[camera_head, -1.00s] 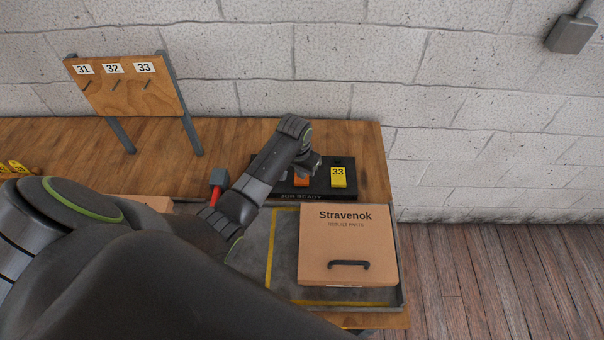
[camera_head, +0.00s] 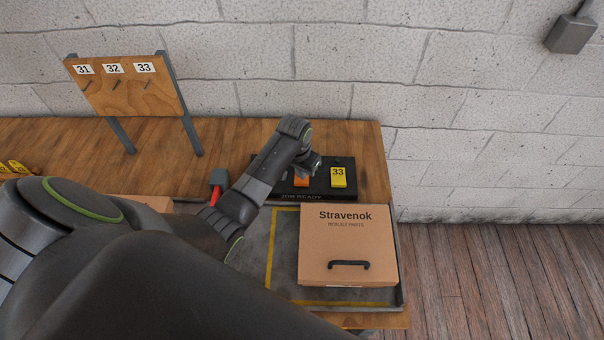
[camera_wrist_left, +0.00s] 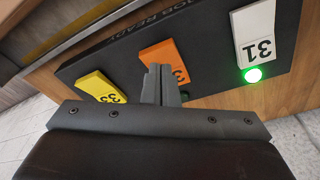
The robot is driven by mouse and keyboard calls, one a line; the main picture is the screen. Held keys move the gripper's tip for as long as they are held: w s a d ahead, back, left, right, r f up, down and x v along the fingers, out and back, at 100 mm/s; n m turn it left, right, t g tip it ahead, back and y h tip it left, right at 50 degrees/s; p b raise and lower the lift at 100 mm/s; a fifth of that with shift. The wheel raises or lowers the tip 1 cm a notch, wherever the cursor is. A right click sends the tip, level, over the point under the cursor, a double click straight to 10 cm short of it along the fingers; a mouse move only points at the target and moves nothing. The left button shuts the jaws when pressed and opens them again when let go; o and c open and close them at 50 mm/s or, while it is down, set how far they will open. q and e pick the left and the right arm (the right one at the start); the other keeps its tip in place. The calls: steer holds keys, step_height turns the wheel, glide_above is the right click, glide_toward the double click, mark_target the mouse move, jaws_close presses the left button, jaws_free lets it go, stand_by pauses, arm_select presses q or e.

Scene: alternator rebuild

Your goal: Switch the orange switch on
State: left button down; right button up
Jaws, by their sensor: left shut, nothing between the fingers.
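The orange switch (camera_head: 301,182) sits in the middle of a black panel (camera_head: 319,187) at the back right of the bench. It shows in the left wrist view (camera_wrist_left: 160,55) with its number partly covered. My left gripper (camera_wrist_left: 162,84) is shut and empty, its fingertips at the near end of the orange switch; I cannot tell if they touch. In the head view my left gripper (camera_head: 311,168) is just above and behind it. A lamp for the orange switch is mostly hidden by the fingers. My right gripper is not in view.
A yellow switch (camera_head: 338,177) and a white switch (camera_wrist_left: 256,34) flank the orange one. A green lamp (camera_wrist_left: 252,75) glows beside the white switch. A Stravenok box (camera_head: 347,246) stands in front of the panel. A numbered board (camera_head: 125,85) stands at the back left.

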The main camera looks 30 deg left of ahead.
mark_target(301, 181)
arm_select(q)
steer(key=shift+f+b, duration=0.45)
steer(key=shift+f, duration=0.45)
stand_by(0.8)
step_height(301, 181, up, 2)
steer(key=shift+r+p, duration=0.2)
steer(key=shift+p, duration=0.95)
steer(key=shift+r, duration=2.35)
steer(key=shift+s+f, duration=0.1)
steer(key=shift+f, duration=0.05)
